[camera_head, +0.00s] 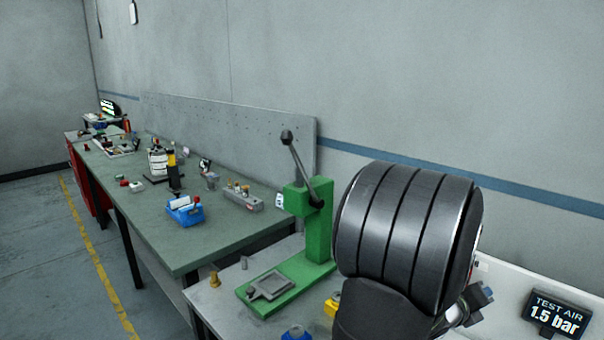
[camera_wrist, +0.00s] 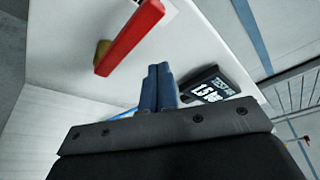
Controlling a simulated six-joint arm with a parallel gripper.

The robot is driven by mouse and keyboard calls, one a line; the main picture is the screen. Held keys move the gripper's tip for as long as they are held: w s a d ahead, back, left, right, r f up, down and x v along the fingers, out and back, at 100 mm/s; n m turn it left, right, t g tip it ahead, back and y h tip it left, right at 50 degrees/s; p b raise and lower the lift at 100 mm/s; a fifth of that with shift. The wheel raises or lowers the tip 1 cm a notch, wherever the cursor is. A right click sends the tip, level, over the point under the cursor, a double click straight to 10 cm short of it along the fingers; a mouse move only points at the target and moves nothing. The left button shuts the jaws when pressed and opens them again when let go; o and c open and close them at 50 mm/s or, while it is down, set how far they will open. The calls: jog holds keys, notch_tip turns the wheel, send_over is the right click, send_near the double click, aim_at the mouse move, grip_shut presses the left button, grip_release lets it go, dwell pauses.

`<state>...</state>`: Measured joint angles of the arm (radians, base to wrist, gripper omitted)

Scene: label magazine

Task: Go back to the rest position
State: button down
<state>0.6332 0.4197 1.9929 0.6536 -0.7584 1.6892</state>
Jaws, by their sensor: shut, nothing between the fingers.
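My gripper (camera_wrist: 158,84) shows in the wrist view as two blue fingers pressed side by side, shut with nothing held between them. It is over or near a white surface (camera_wrist: 80,95), with the dark test air display (camera_wrist: 208,85) just to its right. In the head view my dark, ribbed arm fills the right side and hides much of what is behind it. The fingers are not clearly visible there.
A green lever press (camera_head: 318,235) stands on the near bench, left of my arm. The display (camera_head: 557,317) reads 1.5 bar. A red bar (camera_wrist: 130,38) lies ahead of the fingers. A blue bin (camera_head: 185,212) sits on the long green bench (camera_head: 185,252); floor is clear at left.

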jog(key=shift+s+d+f+m+y, duration=0.2)
jog(key=shift+s+f+m, duration=0.05)
jog(key=shift+f+m, duration=0.2)
jog(key=shift+s+d+f+m+y, duration=0.2)
jog(key=shift+f+m, duration=0.1)
jog(key=shift+m, duration=0.15)
